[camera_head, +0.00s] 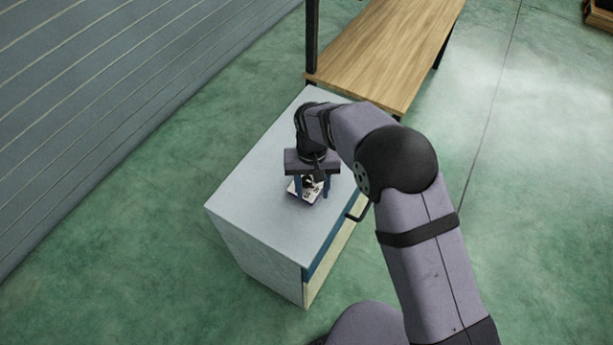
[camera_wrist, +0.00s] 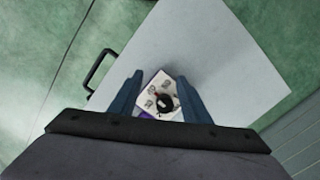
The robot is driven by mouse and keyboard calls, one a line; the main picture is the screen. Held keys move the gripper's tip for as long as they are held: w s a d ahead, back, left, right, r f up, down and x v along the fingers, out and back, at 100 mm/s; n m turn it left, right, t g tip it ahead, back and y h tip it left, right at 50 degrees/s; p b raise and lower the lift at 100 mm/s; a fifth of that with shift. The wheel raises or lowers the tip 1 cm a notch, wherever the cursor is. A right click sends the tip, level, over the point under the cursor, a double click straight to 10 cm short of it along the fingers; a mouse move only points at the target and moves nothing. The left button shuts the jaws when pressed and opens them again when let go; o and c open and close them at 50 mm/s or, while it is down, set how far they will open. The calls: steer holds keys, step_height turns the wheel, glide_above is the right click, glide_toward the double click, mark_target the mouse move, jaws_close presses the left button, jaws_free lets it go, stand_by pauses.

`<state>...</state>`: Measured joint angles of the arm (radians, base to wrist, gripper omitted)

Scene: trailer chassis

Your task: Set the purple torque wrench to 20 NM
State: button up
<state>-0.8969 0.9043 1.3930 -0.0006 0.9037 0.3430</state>
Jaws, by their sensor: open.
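A small box with a white face (camera_wrist: 152,82) lies on a grey cabinet top (camera_wrist: 215,60); purple shows along its lower left edge in the wrist view. A round black knob (camera_wrist: 166,103) sits on the white face, with small grey markings around it that are too small to read. In the head view the box (camera_head: 306,196) is partly hidden by my gripper (camera_head: 312,193). My gripper points down over the box. Its two blue fingers are apart, one on each side of the knob in the wrist view, with nothing held between them. I cannot tell whether they touch the box.
The rest of the grey cabinet top (camera_head: 255,190) is clear. A dark handle (camera_head: 358,208) sticks out from the cabinet's front. A wooden-topped table (camera_head: 385,50) with a dark post stands behind it. Green floor surrounds the cabinet, and a grey ribbed surface (camera_head: 90,90) lies at left.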

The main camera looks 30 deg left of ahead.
mark_target(306, 179)
steer(key=w+a+r+m, duration=0.1)
steer(key=r, duration=0.1)
steer(key=w+a+r+m, duration=0.1)
steer(key=a+r, duration=0.1)
steer(key=w+a+r+m, duration=0.2)
steer(key=shift+r+t+y, duration=0.3)
steer(key=shift+t+y, duration=0.1)
steer(key=shift+s+d+m, duration=0.35)
steer(key=shift+d+m, duration=0.15)
steer(key=shift+m, duration=0.6)
steer(key=shift+s+d+m, duration=0.1)
steer(key=shift+d+m, duration=0.05)
steer(key=shift+m, duration=0.75)
steer(key=shift+f, duration=0.15)
steer(key=shift+f+p, duration=0.85)
steer(key=shift+f, duration=2.75)
steer(key=c, duration=1)
